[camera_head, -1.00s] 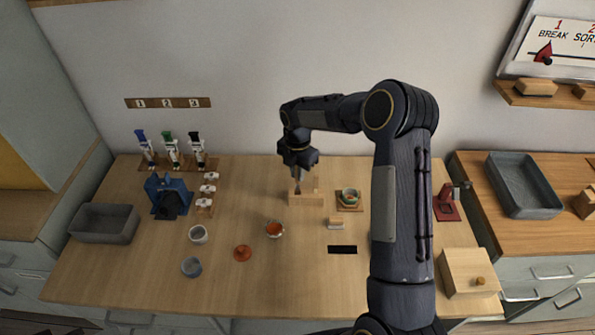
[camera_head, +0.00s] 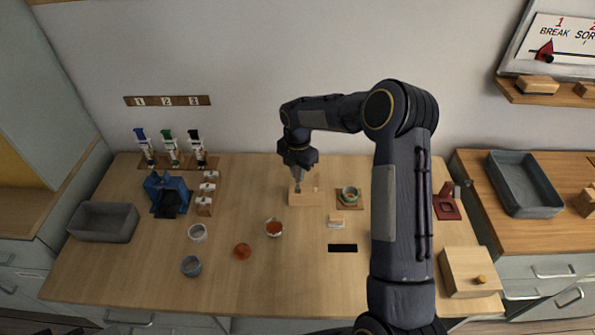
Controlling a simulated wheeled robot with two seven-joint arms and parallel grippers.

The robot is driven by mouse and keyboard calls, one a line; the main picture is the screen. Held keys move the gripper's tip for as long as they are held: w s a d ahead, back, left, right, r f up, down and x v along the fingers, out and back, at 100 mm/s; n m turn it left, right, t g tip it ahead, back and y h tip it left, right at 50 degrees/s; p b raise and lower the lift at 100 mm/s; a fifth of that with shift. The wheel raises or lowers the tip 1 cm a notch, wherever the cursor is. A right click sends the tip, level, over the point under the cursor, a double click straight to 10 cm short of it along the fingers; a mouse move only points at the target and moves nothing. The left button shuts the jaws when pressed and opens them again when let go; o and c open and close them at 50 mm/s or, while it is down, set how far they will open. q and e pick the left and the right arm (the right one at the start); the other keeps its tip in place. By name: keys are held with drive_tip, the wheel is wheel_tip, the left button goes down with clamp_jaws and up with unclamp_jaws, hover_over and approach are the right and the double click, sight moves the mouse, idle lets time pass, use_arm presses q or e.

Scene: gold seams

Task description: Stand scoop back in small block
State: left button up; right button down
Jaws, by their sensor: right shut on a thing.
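A small light wooden block (camera_head: 306,198) stands on the table toward the back, near the middle. My right gripper (camera_head: 298,181) points down right above the left part of this block. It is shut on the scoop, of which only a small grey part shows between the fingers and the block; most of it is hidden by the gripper. I cannot tell how deep the scoop sits in the block. My left gripper is not in view.
A small bowl on a wooden square (camera_head: 342,206) stands right of the block. A cup with orange-red contents (camera_head: 275,228) is in front of it. Several syringes in a rack (camera_head: 172,150), a blue device (camera_head: 167,195) and a grey tray (camera_head: 104,222) are at left.

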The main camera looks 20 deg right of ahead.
sight(297, 182)
drive_tip(key=shift+f+b, duration=1.8)
drive_tip(key=shift+f, duration=0.8)
idle(1.7)
drive_tip(key=c, duration=1.4)
unclamp_jaws()
drive_tip(key=shift+o, duration=0.2)
drive_tip(key=shift+r, duration=0.1)
drive_tip(key=shift+r+p, duration=1.7)
drive_tip(key=shift+r, duration=0.8)
